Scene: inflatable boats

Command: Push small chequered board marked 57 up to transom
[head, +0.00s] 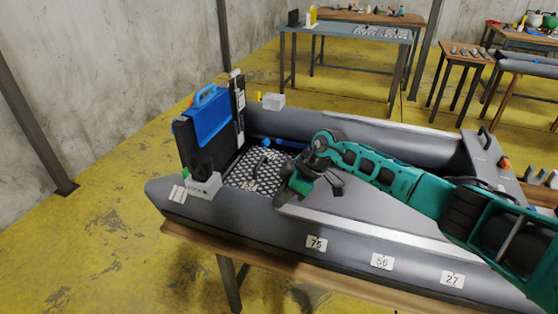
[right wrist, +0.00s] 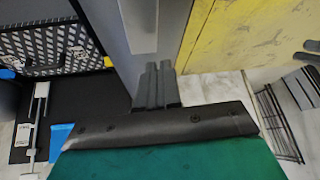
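The small chequered board (head: 244,178), black and white, lies on the boat's floor beside the dark transom (head: 188,142). Its number is not readable, and my right arm covers part of its right side. In the right wrist view, a chequered surface (right wrist: 35,45) shows at the upper left, beside a black panel (right wrist: 85,115). My right gripper (head: 290,190) is low inside the boat, at the board's right edge; I cannot tell whether it touches. Its fingers (right wrist: 157,85) look closed together with nothing visible between them. My left gripper is not in view.
The grey inflatable boat (head: 275,232) rests on a wooden table, with tags 75, 56 and 27 on its near tube. A blue rod (head: 285,143) lies beyond the board. Other tables stand behind.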

